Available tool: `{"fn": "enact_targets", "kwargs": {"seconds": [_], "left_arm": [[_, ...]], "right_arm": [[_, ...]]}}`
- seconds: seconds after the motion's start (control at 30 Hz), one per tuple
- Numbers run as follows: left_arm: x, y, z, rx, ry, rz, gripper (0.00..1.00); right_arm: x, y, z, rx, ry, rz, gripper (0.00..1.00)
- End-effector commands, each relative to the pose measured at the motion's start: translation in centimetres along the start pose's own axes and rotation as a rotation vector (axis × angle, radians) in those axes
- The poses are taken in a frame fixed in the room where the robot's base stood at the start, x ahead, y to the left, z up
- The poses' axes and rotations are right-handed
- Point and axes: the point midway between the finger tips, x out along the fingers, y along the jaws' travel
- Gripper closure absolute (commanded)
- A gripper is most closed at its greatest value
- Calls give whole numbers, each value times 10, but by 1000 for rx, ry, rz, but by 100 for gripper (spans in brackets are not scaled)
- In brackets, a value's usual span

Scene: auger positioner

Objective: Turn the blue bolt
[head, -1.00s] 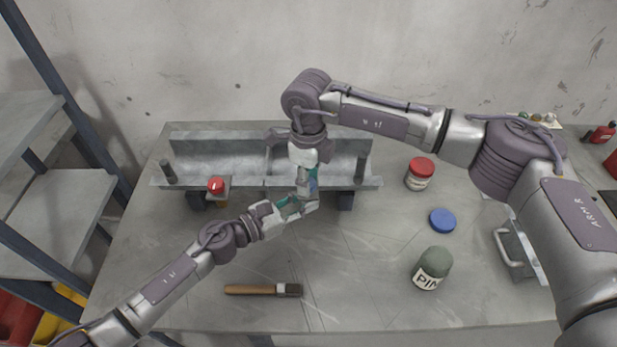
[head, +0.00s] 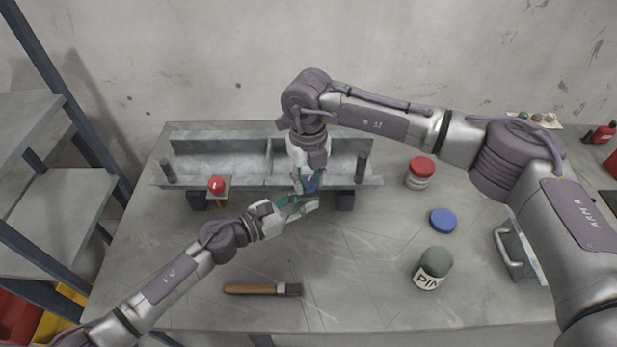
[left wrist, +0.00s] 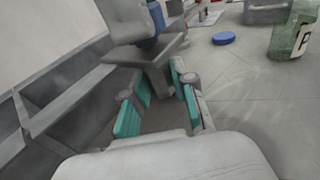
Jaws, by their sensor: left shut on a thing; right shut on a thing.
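The blue bolt (head: 309,187) shows as a small blue patch at the front edge of the grey metal trough (head: 215,160), mostly hidden by my right gripper. My right gripper (head: 308,180) points down from above and is shut on the bolt. My left gripper (head: 303,207) is just in front of and below it. In the left wrist view, the left gripper's teal-padded fingers (left wrist: 160,96) are on either side of a grey bracket (left wrist: 158,78) under a grey plate, and blue shows above the plate. Exact finger contact is hard to see there.
A brush (head: 262,289) lies in front. A red-lidded jar (head: 420,173), a blue lid (head: 442,220) and a green-grey bottle (head: 432,268) stand to the right.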

Motion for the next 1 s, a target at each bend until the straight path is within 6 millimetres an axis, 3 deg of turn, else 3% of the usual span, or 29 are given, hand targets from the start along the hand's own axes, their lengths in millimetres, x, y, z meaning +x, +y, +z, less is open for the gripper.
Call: {"fn": "enact_targets", "kwargs": {"seconds": [0.5, 0.53, 0.67, 1.0], "left_arm": [[0, 0, 0, 0, 0, 0, 100], [0, 0, 0, 0, 0, 0, 100], [0, 0, 0, 0, 0, 0, 100], [0, 0, 0, 0, 0, 1, 100]], "right_arm": [[-2, -1, 1, 22, -4, -1, 99], [-2, -1, 1, 22, -4, -1, 62], [-1, 0, 1, 21, -3, -1, 41], [-2, 0, 0, 20, -2, 0, 39]]}}
